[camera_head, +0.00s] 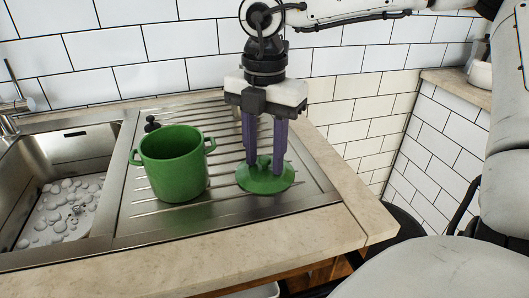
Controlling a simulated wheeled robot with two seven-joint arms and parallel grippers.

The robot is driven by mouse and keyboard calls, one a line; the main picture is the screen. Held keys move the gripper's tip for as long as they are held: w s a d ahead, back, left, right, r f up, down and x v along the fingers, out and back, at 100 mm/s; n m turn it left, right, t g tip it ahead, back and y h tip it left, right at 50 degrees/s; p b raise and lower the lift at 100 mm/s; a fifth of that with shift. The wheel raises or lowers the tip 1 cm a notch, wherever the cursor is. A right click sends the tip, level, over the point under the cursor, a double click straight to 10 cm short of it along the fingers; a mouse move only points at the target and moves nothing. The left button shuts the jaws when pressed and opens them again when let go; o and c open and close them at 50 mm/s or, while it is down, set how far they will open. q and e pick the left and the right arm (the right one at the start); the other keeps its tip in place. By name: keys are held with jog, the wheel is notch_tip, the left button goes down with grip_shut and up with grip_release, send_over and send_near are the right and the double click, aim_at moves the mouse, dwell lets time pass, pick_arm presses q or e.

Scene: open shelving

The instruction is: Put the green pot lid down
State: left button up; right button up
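The green pot lid (249,184) is level at the right part of the ribbed metal drainboard. I cannot tell whether it touches the drainboard or hangs just above it. My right gripper (265,166) points straight down over the lid. Its two purple fingers stand on either side of the lid's knob and appear closed on it. The green pot (176,172) stands upright and open on the drainboard, left of the lid and apart from it. My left gripper is not in view.
A sink (97,215) with soap foam lies left of the drainboard, with a tap (12,105) at its far left. A small dark knob (152,124) sits behind the pot. The beige counter edge (250,245) runs along the front. White tiled walls close off the back.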

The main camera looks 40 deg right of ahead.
aim_at(265, 158)
notch_tip(265, 158, up, 12)
jog(key=p, duration=0.2)
jog(key=shift+r, duration=0.15)
dwell(0.6)
